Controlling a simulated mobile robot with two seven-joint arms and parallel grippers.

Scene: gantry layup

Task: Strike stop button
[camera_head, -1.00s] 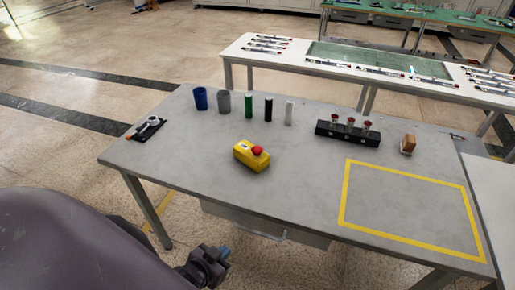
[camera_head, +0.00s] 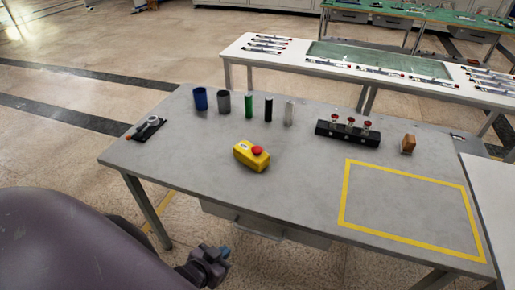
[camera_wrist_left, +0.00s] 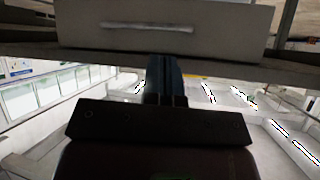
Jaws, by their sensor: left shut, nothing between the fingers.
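The stop button is a red mushroom knob (camera_head: 257,151) on a yellow box (camera_head: 249,161) standing on the grey table, left of its middle. My left gripper (camera_head: 223,252) shows low in the head view, in front of the table's near edge and well apart from the box. In the left wrist view its dark fingers (camera_wrist_left: 166,75) are together, with nothing between them, pointing toward the table's drawer front. The button does not show in the wrist view. My right gripper is not in view.
The grey table (camera_head: 300,190) has a drawer (camera_wrist_left: 165,28) under its near edge. Cups and cylinders stand behind the box, with a black holder (camera_head: 347,133) to the right. A yellow-outlined area (camera_head: 347,195) is empty. The tabletop around the box is clear.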

